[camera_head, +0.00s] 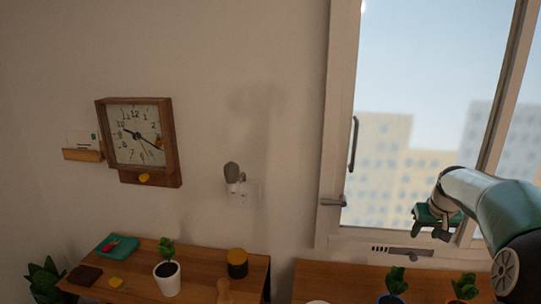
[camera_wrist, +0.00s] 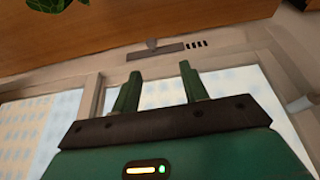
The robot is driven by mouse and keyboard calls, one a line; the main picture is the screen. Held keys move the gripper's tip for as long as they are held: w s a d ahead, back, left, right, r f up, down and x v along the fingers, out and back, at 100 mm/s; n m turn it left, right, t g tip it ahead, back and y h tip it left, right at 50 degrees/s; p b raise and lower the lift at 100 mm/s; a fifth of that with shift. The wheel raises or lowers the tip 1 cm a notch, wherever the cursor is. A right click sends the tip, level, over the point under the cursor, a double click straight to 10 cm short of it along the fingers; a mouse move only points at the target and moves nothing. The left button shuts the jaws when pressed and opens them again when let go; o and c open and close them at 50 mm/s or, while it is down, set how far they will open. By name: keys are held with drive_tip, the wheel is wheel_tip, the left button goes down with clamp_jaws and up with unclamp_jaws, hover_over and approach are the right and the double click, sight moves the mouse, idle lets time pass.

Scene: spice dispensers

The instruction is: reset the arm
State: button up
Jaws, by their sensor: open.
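My gripper (camera_head: 434,232) is at the right of the head view, in front of the lower window frame and above the right table. Its two green fingers stand apart in the wrist view (camera_wrist: 160,92), with nothing between them. My green arm reaches in from the right edge of the head view. In the wrist view the picture is turned over, with the wooden table at the top and the window below.
The right table (camera_head: 330,285) holds potted plants (camera_head: 394,282) below my gripper. The left table (camera_head: 205,270) holds a white-potted plant (camera_head: 167,270) and a dark jar (camera_head: 237,262). A clock (camera_head: 140,135) hangs on the wall. The window (camera_head: 400,130) is behind my gripper.

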drive_tip(key=s+a+r+n, duration=0.1)
drive_tip(key=s+a+r, duration=0.15)
drive_tip(key=a, duration=0.45)
drive_tip(key=s+a+r, duration=0.2)
drive_tip(key=s+a, duration=0.2)
drive_tip(key=a, duration=0.3)
drive_tip(key=s+a+r+n, duration=0.1)
drive_tip(key=s+a+r, duration=0.1)
drive_tip(key=s+a, duration=0.35)
drive_tip(key=s+a+f+t+y, duration=0.1)
drive_tip(key=s+a+f, duration=0.3)
drive_tip(key=s+a, duration=0.9)
drive_tip(key=s, duration=0.2)
drive_tip(key=shift+s+a+n, duration=0.3)
drive_tip(key=shift+s+a, duration=0.1)
